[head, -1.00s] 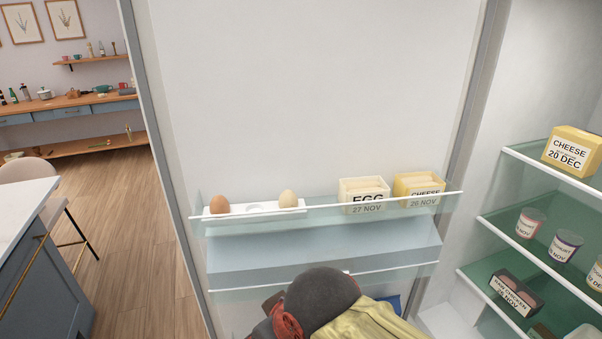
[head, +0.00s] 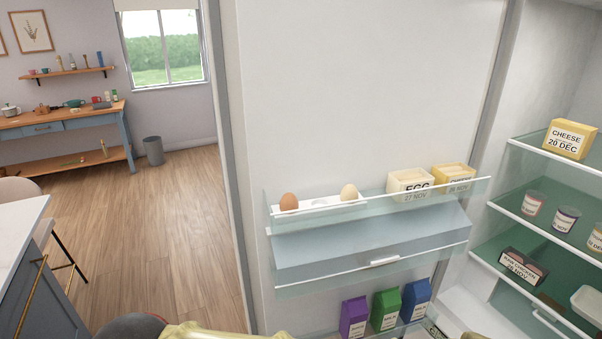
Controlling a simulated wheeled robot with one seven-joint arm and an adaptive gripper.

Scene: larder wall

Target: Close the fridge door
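The fridge door (head: 365,90) stands open in the head view, its inner face towards me. Its upper rack (head: 385,205) holds a brown egg, a pale egg, an egg box and a cheese box. A lidded compartment (head: 370,243) sits below, and a lower rack holds purple, green and blue cartons. The fridge interior (head: 560,200) is open at the right. Only parts of my arm show at the bottom edge. My gripper is not in view, so its relation to the door is hidden.
Fridge shelves (head: 545,151) at right hold cheese, several pots and a raw chicken pack (head: 523,267). A kitchen island (head: 25,270) with a chair stands at left. Wooden floor (head: 180,235) is clear beyond the door's left edge. A bin (head: 153,151) stands near the far wall.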

